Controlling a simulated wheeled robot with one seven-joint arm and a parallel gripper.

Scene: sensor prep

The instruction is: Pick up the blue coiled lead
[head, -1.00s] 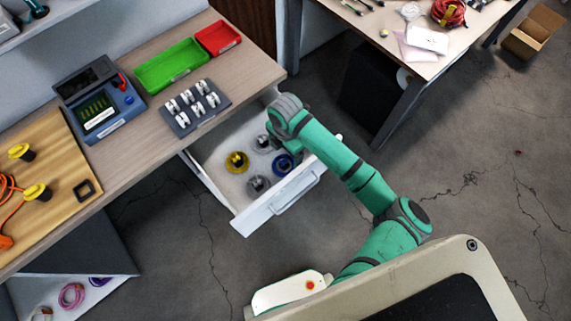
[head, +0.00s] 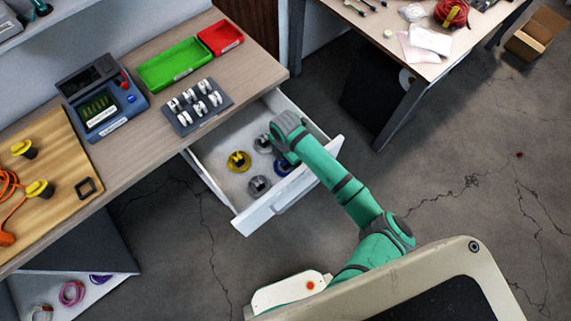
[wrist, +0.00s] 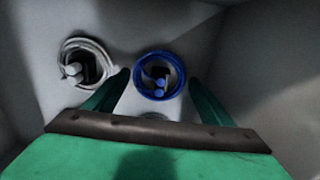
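The blue coiled lead (head: 283,167) lies in the open white drawer, partly hidden by my arm in the head view. In the wrist view the blue lead (wrist: 156,77) is a round coil with two blue plug ends, lying ahead of and between the fingertips. My gripper (wrist: 158,82) is open, its two green fingers apart on either side of the coil. I see no contact with it. In the head view my gripper is hidden behind my wrist, above the drawer.
A white or grey coil (wrist: 86,64) lies left of the blue one in the wrist view. In the head view the drawer (head: 242,222) also holds a yellow coil (head: 239,161) and grey coils (head: 259,186). Drawer walls surround them. The desk (head: 150,140) overhangs the drawer's back.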

